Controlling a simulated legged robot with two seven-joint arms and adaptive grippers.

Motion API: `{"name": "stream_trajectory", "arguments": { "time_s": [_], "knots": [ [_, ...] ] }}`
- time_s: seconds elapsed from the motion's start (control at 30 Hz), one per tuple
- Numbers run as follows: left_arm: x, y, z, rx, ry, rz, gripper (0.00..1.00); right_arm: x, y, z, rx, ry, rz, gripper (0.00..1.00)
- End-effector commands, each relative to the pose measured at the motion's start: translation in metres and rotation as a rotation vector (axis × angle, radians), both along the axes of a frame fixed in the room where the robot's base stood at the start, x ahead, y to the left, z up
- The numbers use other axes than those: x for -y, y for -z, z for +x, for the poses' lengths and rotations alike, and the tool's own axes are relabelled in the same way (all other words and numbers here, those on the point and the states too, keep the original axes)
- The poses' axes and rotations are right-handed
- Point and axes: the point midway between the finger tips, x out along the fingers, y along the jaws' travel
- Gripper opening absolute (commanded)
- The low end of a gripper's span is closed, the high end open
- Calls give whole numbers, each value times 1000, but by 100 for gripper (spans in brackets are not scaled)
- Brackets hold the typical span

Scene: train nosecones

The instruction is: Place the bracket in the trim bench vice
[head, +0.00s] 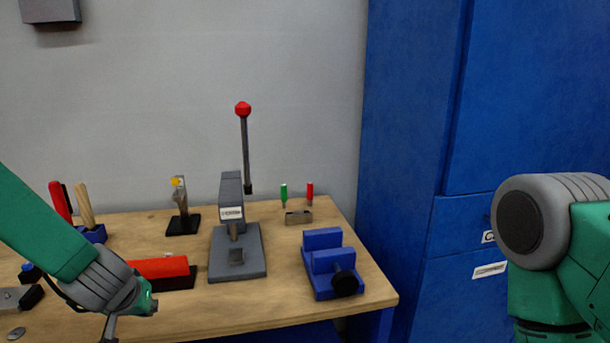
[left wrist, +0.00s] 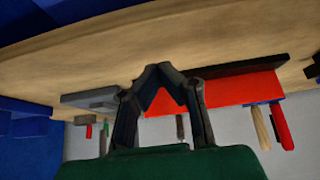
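The blue vice (head: 322,264) with a black knob sits near the right end of the bench (head: 270,307); its jaws look empty. My left gripper (head: 109,331) is low at the front left of the bench, left of the vice and partly cut off by the frame's lower edge. In the left wrist view its dark fingers (left wrist: 160,74) converge and their tips appear to meet, with nothing clearly seen between them. I cannot pick out the bracket for certain in either view. My right gripper is out of view; only part of the right arm shows.
A grey press (head: 236,259) with a red-knobbed lever stands left of the vice. A red block (head: 158,267) on a black base lies beside my left gripper. A small stand (head: 182,222) and screwdriver holder (head: 298,217) are behind. Blue cabinets (head: 408,140) stand right.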

Motion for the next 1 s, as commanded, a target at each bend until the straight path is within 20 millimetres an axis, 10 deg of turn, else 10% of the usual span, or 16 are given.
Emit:
{"name": "stream_trajectory", "arguments": {
  "time_s": [0.4,1.0],
  "knots": [
    [81,17,-108,3,203,0,0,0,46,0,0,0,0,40],
    [89,11,-115,0,226,0,0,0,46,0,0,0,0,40]
  ]
}}
